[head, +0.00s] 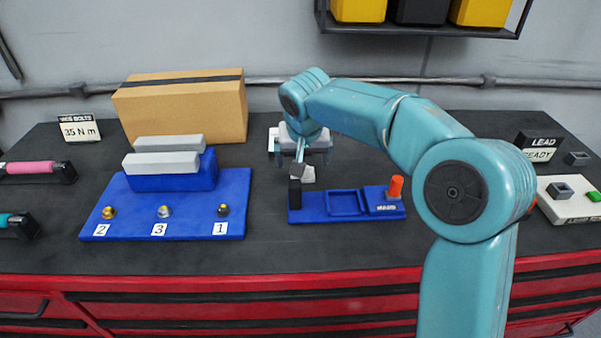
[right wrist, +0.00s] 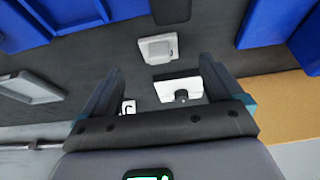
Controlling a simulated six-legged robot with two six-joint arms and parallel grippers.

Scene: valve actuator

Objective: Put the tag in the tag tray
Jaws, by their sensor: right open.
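My right gripper (head: 298,164) hangs open over the middle of the bench; in the right wrist view its two fingers (right wrist: 160,66) are spread with nothing held between them. A pale square piece (right wrist: 158,48), perhaps the tag, lies on the bench just past the fingertips; it shows partly behind the gripper in the head view (head: 307,174). A white block with a dark knob (right wrist: 180,88) lies between the fingers in view, below them. A shallow grey tray (right wrist: 30,88), possibly the tag tray, is at the left of the wrist view; my arm seems to hide it in the head view.
A blue fixture (head: 345,216) with a square recess, black post and orange knob stands just in front of the gripper. A blue bolt plate (head: 190,232) and a cardboard box (head: 185,108) are to the left. A white block with a green button (head: 572,204) is at right.

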